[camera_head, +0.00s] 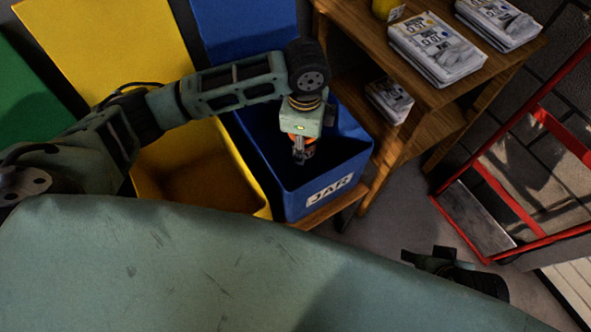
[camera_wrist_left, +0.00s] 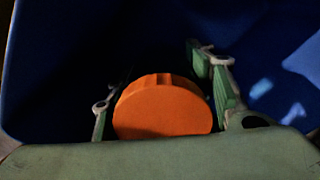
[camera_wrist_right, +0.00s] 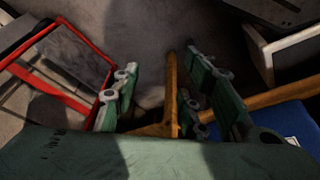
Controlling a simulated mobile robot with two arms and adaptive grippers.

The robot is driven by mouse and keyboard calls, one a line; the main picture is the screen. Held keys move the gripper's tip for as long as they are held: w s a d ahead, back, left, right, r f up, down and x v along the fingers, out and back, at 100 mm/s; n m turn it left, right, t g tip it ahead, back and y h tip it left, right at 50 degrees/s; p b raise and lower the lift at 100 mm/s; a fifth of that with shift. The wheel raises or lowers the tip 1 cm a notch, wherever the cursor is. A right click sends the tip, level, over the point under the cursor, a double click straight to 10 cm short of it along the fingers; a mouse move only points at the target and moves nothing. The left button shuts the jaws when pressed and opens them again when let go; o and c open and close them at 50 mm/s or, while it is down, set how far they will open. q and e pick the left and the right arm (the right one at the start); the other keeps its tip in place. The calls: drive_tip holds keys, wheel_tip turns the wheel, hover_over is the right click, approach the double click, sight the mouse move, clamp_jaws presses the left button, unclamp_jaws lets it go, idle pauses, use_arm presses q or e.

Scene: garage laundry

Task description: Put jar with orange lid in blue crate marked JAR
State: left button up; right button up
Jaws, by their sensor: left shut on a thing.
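The jar's round orange lid (camera_wrist_left: 162,108) sits between the two green fingers of my left gripper (camera_wrist_left: 165,90) in the left wrist view. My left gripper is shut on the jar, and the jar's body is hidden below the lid. In the head view, my left gripper (camera_head: 302,152) points down inside the opening of the blue crate (camera_head: 290,205) with the white JAR label. Whether the jar touches the crate's floor cannot be told. My right gripper (camera_wrist_right: 165,95) has its fingers spread and empty, over the floor.
A yellow crate (camera_head: 255,198) stands left of the blue one, and a green lid (camera_head: 30,95) is farther left. A wooden shelf (camera_head: 430,105) with newspaper stacks (camera_head: 437,48) stands behind at right. A red-framed cart (camera_head: 520,190) is at the far right.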

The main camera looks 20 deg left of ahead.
use_arm(q)
drive_tip(key=shift+w+d+f+m+b, duration=0.15)
drive_tip(key=shift+f+m+b, duration=0.1)
drive_tip(key=shift+f, duration=0.2)
drive_tip(key=shift+w+f+m+b, duration=0.1)
drive_tip(key=shift+f+m+b, duration=0.15)
drive_tip(key=shift+f, duration=0.2)
wheel_tip(320, 180, down, 3)
drive_tip(key=shift+b, duration=0.55)
wheel_tip(320, 180, down, 2)
drive_tip(key=shift+f+b, duration=0.1)
drive_tip(key=shift+b, duration=0.2)
wheel_tip(320, 180, down, 4)
drive_tip(key=shift+f+b, duration=0.1)
drive_tip(key=shift+b, duration=0.7)
drive_tip(key=shift+f, duration=0.1)
use_arm(e)
drive_tip(key=w+a+r+t+y, duration=0.1)
drive_tip(key=w+a+r+t, duration=0.2)
drive_tip(key=w, duration=0.7)
drive_tip(key=r+t, duration=0.1)
drive_tip(key=t, duration=0.1)
drive_tip(key=shift+a+t, duration=0.15)
drive_tip(key=shift+t, duration=0.25)
drive_tip(key=shift+w+r, duration=0.1)
use_arm(q)
drive_tip(key=shift+f, duration=0.2)
use_arm(e)
drive_tip(key=shift+s+f, duration=0.25)
drive_tip(key=shift+s, duration=0.05)
